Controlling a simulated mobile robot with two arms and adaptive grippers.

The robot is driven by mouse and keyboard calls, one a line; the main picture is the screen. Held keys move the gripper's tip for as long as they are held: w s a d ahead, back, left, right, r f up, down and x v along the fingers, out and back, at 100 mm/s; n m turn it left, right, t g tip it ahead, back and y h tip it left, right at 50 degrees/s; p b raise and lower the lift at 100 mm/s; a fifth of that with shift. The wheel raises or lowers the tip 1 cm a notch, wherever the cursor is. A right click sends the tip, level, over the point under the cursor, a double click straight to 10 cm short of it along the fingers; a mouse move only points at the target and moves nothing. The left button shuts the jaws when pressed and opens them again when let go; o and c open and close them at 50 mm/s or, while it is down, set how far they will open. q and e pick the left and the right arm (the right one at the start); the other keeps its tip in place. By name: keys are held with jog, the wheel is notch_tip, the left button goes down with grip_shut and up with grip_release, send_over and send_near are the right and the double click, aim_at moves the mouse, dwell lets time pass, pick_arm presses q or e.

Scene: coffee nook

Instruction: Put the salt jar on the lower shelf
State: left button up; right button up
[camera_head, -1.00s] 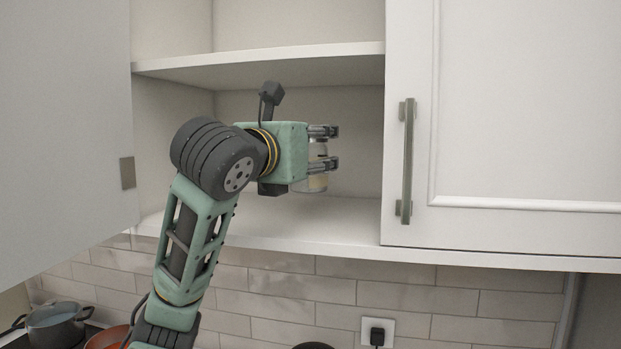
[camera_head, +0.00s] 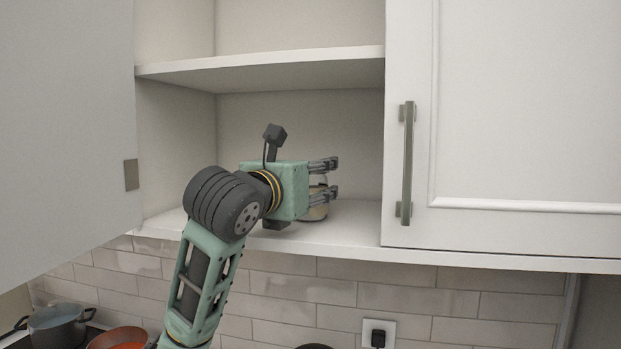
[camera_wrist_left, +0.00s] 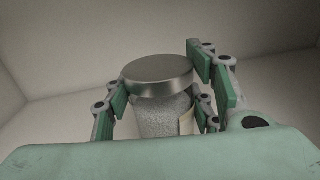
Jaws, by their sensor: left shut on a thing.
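The salt jar is a clear jar of pale grains with a metal lid. In the head view only part of the salt jar (camera_head: 317,212) shows, behind the fingers. In the left wrist view the salt jar (camera_wrist_left: 165,115) stands upright between the fingers. My left gripper (camera_head: 331,179) is shut on the jar, inside the open cabinet. The jar's base is at or just above the lower shelf (camera_head: 345,230); I cannot tell whether it touches. My right gripper is not in view.
The upper shelf (camera_head: 270,72) lies above my gripper. The open cabinet door (camera_head: 65,130) is at the left, and a closed door (camera_head: 520,120) with a metal handle (camera_head: 407,165) borders the right. A pot (camera_head: 57,325) and an orange pan (camera_head: 118,338) stand below.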

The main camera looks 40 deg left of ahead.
pick_arm(q)
jog(key=shift+f, duration=0.1)
jog(key=o, duration=1.5)
jog(key=shift+s, duration=0.25)
jog(key=b+v, duration=0.1)
jog(key=v, duration=0.4)
jog(key=b+v, duration=0.1)
jog(key=v, duration=0.4)
jog(key=shift+s+d+r, duration=0.1)
jog(key=shift+s+r, duration=0.15)
jog(key=shift+s, duration=0.1)
jog(key=shift+s+d+f, duration=0.1)
jog(key=shift+s+d, duration=0.05)
jog(key=shift+s, duration=0.25)
